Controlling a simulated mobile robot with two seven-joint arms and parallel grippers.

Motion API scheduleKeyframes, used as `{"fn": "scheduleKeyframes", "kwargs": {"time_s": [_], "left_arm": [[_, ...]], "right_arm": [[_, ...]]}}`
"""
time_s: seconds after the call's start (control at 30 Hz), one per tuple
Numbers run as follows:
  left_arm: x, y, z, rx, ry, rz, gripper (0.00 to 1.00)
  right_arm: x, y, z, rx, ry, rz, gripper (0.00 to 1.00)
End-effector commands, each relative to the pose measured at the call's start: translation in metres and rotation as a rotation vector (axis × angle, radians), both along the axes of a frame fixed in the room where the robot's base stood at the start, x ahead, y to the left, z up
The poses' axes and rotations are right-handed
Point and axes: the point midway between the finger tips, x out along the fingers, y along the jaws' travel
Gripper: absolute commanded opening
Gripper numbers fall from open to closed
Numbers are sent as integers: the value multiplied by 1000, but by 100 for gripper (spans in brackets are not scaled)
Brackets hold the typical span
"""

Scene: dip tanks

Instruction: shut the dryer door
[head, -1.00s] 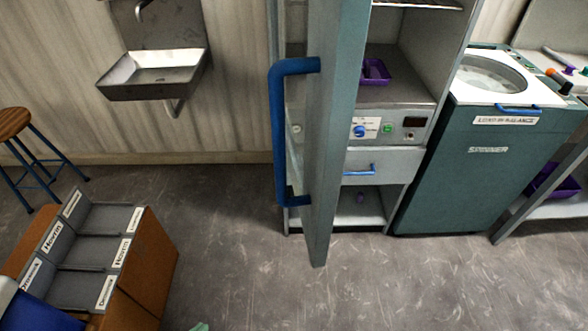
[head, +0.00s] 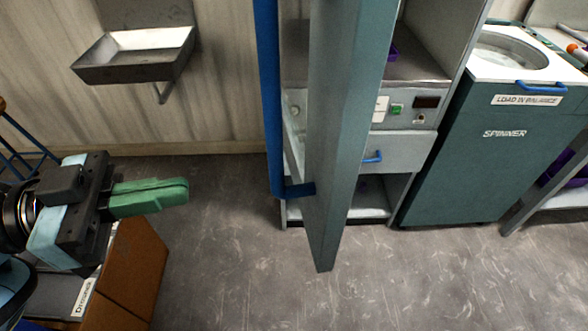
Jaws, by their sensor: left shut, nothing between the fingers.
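The dryer door (head: 345,130) is a tall teal panel that stands open, seen nearly edge-on in the head view. Its long blue handle (head: 270,110) is on the door's left side. Behind the door is the dryer cabinet (head: 425,65) with a control panel, a small drawer and a lower shelf; the door hides part of it. My left gripper (head: 185,190) has green fingers, which are shut and empty. It is at the left, clear of the door and handle, pointing right. My right gripper is not in view.
A brown cabinet with labelled trays (head: 130,275) is below my left gripper. A metal sink (head: 135,52) hangs on the wall. The teal spinner (head: 490,150) stands right of the dryer. The floor (head: 220,260) before the door is clear.

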Motion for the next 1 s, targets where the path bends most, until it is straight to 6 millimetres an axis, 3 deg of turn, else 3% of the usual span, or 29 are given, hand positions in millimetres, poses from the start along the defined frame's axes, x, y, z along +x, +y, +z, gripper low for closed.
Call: {"fn": "scheduleKeyframes", "kwargs": {"time_s": [0.37, 1.0], "left_arm": [[0, -11, 4, -3, -7, -10, 0], [19, -116, 7, -5, -7, -9, 0]], "right_arm": [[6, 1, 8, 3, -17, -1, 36], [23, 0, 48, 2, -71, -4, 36]]}}
